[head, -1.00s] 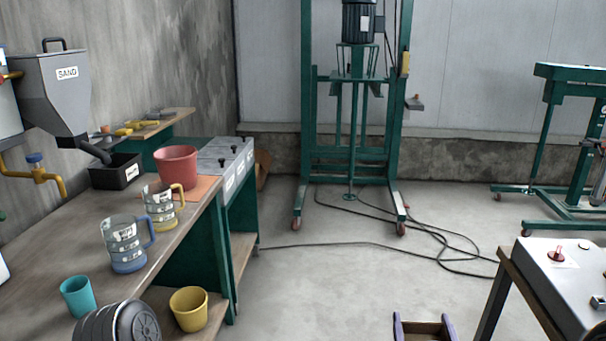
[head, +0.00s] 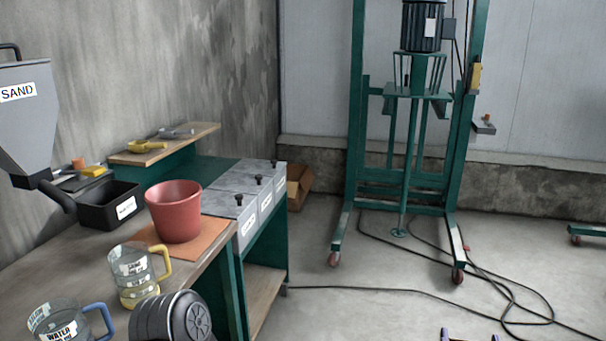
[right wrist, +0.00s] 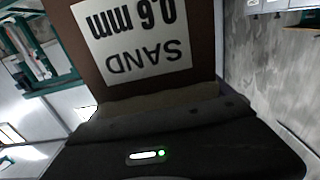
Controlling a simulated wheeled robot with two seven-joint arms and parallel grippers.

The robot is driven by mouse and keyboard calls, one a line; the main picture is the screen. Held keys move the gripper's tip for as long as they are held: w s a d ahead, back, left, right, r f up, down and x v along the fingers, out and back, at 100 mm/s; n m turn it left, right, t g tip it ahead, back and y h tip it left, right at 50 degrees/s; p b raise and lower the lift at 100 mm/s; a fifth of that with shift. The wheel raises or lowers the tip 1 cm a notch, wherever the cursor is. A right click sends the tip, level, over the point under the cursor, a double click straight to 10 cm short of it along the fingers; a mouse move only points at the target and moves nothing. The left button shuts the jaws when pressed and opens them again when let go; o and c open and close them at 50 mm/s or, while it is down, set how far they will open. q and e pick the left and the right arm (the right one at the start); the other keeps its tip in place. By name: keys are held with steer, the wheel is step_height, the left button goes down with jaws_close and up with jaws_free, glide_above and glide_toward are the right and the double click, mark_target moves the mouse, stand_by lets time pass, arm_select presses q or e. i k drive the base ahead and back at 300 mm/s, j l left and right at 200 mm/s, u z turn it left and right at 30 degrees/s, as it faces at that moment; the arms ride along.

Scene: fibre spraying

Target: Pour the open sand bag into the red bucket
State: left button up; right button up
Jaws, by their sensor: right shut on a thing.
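The red bucket (head: 175,215) stands upright on an orange mat (head: 216,232) on the workbench in the head view. The sand bag (right wrist: 205,85) is brown with a white label reading "SAND 0.6 mm", which appears upside down in the right wrist view. My right gripper (right wrist: 160,120) is shut on the bag; its dark body fills the bottom of that view. The bag does not show in the head view, and its mouth is hidden. A dark ribbed part of my arm shows at the bottom of the head view, below the bucket.
A sand-marked jug (head: 135,275) and a water-marked jug (head: 62,322) stand in front of the bucket. A black bin (head: 108,205) sits left of it under the sand hopper (head: 28,120). Metal boxes (head: 245,185) stand behind right. Cables (head: 400,293) lie on the floor.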

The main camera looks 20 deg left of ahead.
mark_target(174, 206)
steer(key=i+j+z, duration=0.15)
steer(key=i, duration=1.1)
steer(key=i+l+z, duration=0.1)
steer(key=i+z, duration=0.55)
steer(key=i+j+z, duration=0.15)
steer(key=i+z, duration=0.7)
steer(key=i, duration=0.25)
steer(key=u, duration=5.3)
